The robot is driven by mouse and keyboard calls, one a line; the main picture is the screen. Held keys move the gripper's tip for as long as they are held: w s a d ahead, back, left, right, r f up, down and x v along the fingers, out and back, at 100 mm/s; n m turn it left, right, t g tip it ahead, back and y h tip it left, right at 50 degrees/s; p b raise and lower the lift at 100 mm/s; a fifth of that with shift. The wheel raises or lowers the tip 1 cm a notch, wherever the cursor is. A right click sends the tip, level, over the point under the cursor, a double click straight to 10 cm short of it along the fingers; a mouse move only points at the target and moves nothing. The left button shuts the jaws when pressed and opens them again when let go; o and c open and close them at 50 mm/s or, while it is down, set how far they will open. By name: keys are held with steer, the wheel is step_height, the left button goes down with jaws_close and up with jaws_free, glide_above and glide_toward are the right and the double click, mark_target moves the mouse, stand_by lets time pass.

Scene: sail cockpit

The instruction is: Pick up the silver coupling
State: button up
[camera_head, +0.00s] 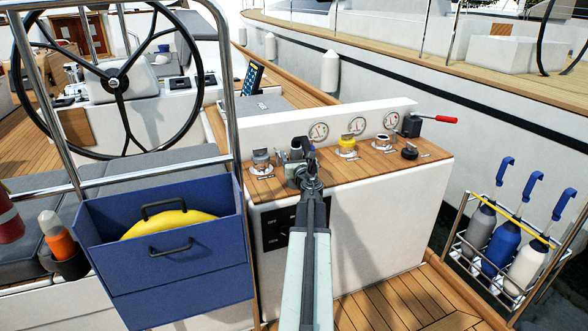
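My arm reaches forward from the bottom centre to the wooden top of the white console (437,158). My gripper (310,158) is over the front edge of that top, small and dark; I cannot tell whether its fingers are open or shut. A silver round fitting (261,158) stands on the wood to its left. Another small silver fitting (381,141) stands to its right, beyond a yellow-topped fitting (346,145). I cannot tell which silver piece is the coupling. A grey and dark piece (296,150) is right beside my gripper, partly hidden by it.
A black knob (410,153) and a red-handled lever (435,119) are at the console's right end. Gauges line the back panel. A blue bin (165,260) and steel rail (231,100) stand at left. A bottle rack (500,255) is at right.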

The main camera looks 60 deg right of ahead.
jaws_close()
steer(key=shift+r, duration=0.15)
